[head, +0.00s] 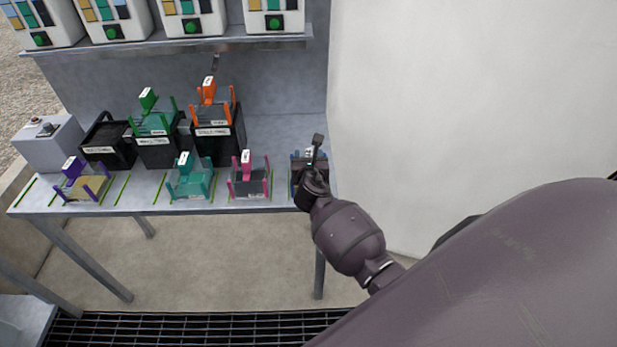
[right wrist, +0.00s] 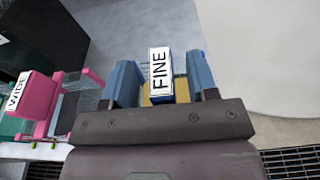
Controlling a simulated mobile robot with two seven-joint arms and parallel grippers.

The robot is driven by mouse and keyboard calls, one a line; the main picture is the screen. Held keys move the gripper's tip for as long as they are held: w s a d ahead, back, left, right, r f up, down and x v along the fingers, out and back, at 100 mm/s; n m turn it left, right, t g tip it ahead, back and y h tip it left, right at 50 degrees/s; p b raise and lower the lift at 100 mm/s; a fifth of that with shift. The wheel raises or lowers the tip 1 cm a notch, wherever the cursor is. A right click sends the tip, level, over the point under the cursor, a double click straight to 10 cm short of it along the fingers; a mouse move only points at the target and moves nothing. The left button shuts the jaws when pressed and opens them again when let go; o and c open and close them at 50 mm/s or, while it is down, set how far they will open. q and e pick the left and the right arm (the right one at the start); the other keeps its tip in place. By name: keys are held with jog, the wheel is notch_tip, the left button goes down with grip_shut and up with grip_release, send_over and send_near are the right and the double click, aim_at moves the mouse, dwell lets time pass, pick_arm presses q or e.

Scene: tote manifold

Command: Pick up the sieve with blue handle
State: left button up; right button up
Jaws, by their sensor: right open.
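The sieve with the blue handle (right wrist: 160,72) shows in the right wrist view, its handle carrying a white FINE label. A yellowish mesh shows behind the handle, and blue uprights stand to both sides of it. In the head view the sieve (head: 296,167) sits at the right end of the table, mostly hidden by my right gripper (head: 315,153). My right gripper is open, close over the sieve, with the handle in front of its palm. I cannot tell whether it touches the sieve. My left gripper is not in view.
A pink-handled sieve (head: 248,182) labelled WIDE stands just left, then a teal one (head: 191,182) and a purple one (head: 80,184). Green (head: 153,117) and orange (head: 213,107) sieves sit on black bins behind. A pale wall (head: 450,90) rises right of the table.

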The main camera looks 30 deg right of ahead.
jog(key=shift+w+d, duration=0.35)
jog(key=shift+w, duration=0.05)
grip_shut()
